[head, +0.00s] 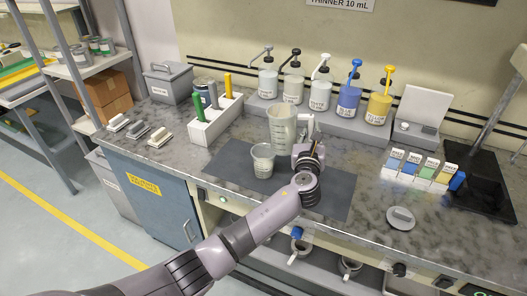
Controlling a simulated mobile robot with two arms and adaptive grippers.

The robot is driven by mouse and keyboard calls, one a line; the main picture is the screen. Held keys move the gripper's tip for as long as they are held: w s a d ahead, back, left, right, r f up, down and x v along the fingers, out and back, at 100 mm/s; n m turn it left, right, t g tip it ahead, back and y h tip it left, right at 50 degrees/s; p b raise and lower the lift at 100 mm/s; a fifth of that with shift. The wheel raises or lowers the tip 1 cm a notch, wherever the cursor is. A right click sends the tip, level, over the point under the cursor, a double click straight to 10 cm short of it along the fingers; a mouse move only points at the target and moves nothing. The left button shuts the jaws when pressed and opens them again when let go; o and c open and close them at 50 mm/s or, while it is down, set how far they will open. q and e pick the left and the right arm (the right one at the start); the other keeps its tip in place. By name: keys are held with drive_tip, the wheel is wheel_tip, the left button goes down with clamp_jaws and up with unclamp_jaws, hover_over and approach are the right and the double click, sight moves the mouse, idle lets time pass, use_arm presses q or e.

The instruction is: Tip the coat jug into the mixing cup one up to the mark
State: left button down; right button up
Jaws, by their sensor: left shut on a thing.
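The coat jug (281,128), tall, translucent and grey-white, is upright near the middle of the counter, behind and slightly right of the mixing cup. Its handle (306,122) is on the right side. The mixing cup (263,162), small and pale with a printed label, stands upright on the dark mat. My left gripper (303,150) is at the jug's right side, shut on the jug; the wrist hides its fingertips and the exact contact. I cannot tell whether the jug touches the mat. The cup's mark and level are too small to read. My right gripper is out of view.
Several pump bottles (321,95) stand on a raised shelf behind the jug. A white rack (214,119) with coloured tools is left. Labelled colour blocks (420,170) are right, and a round grey lid (401,218) lies in front. The dark mat (335,197) has free room.

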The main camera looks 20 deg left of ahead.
use_arm(q)
drive_tip(key=shift+a+f+m, duration=0.4)
drive_tip(key=shift+f+m, duration=0.2)
drive_tip(key=shift+m, duration=0.1)
drive_tip(key=shift+r+p, duration=1.1)
drive_tip(key=shift+p, duration=0.05)
